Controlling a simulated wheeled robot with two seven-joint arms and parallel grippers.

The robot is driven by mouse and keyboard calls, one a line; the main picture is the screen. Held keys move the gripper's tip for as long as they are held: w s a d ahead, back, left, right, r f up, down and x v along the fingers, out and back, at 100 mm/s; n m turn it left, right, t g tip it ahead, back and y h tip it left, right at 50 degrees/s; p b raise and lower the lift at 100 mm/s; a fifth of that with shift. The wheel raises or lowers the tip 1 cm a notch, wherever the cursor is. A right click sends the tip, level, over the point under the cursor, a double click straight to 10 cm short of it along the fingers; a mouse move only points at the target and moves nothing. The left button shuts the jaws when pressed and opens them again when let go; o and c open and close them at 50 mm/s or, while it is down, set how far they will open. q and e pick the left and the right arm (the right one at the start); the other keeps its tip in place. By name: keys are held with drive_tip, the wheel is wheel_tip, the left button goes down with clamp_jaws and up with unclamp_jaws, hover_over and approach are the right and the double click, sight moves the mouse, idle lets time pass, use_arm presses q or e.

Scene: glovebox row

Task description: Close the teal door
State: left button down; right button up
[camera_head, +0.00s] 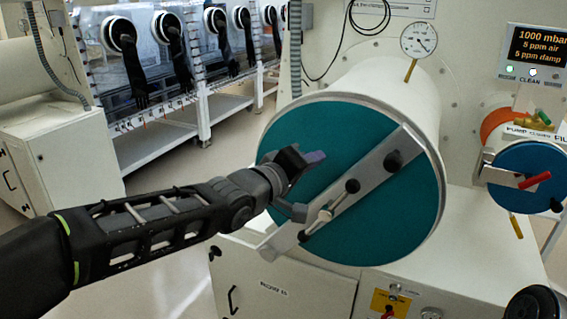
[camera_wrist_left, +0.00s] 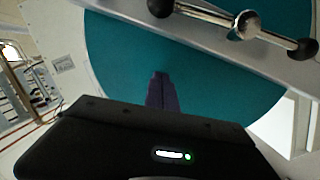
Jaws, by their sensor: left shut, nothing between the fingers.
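The teal door (camera_head: 390,215) is a round disc at the front end of a large white cylinder (camera_head: 385,85). It sits against the cylinder's rim; I cannot tell whether it is fully seated. A silver bar (camera_head: 375,165) crosses it diagonally, with a metal handle (camera_head: 328,210) with dark knobs. My left gripper (camera_head: 312,158) is shut and empty, in front of the door's left half, above the bar's lower end. In the left wrist view the shut fingers (camera_wrist_left: 162,92) point at the teal face (camera_wrist_left: 130,60); contact cannot be told. My right gripper is not in view.
A smaller blue door (camera_head: 530,165) with a red handle is at the right. A pressure gauge (camera_head: 419,40) stands above the cylinder. A white cabinet (camera_head: 285,285) is below it. Gloveboxes with black gloves (camera_head: 172,50) line the back left, with open floor before them.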

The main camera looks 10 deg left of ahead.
use_arm(q)
drive_tip(key=d+p+v, duration=0.1)
drive_tip(key=p+v, duration=0.1)
drive_tip(key=v, duration=0.5)
drive_tip(key=shift+s+r+p, duration=0.35)
drive_tip(key=shift+p, duration=0.05)
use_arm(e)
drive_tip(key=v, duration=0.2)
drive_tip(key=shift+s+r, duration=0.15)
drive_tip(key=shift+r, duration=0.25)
use_arm(q)
drive_tip(key=shift+a, duration=0.1)
